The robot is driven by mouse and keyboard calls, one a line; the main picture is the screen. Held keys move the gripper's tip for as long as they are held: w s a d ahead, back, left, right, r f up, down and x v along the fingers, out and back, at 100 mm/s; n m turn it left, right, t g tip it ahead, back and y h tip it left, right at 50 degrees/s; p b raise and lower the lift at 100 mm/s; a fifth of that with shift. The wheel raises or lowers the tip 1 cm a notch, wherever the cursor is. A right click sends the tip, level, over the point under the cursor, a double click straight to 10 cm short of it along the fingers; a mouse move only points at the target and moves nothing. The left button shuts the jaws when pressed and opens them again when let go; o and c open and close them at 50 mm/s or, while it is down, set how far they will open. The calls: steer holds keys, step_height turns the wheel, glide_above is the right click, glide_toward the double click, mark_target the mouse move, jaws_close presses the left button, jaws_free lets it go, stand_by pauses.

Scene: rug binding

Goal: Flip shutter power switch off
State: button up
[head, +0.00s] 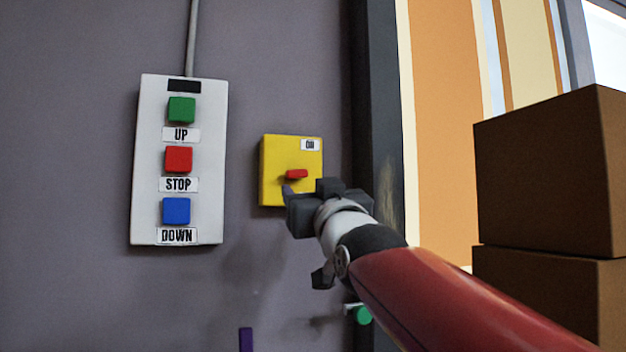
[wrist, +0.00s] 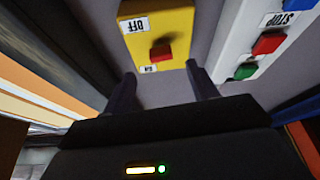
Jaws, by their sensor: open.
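The shutter power switch is a yellow box (head: 271,160) on the wall with a short red lever (head: 297,174) and an ON label at its upper right. The wrist view shows the box (wrist: 180,20) upside down, with an OFF label at the opposite end from ON. There, the red lever (wrist: 161,53) lies nearer the ON label. My gripper (head: 305,188) is just in front of the box's lower part, hiding the OFF label in the head view. In the wrist view my gripper (wrist: 160,84) is open, with the lever ahead between its fingers, apparently apart from both.
A white control panel (head: 150,160) with green UP, red STOP and blue DOWN buttons is left of the switch. A dark post (head: 378,120) stands at its right. Brown boxes (head: 550,170) are stacked farther right. A green round object (head: 362,315) is below my gripper.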

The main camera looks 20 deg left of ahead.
mark_target(299, 180)
steer(key=p+x, duration=0.3)
steer(key=x, duration=0.4)
steer(key=shift+w+a+r+p, duration=0.1)
steer(key=shift+w+a+p, duration=0.1)
steer(key=shift+p, duration=0.1)
steer(key=c, duration=1)
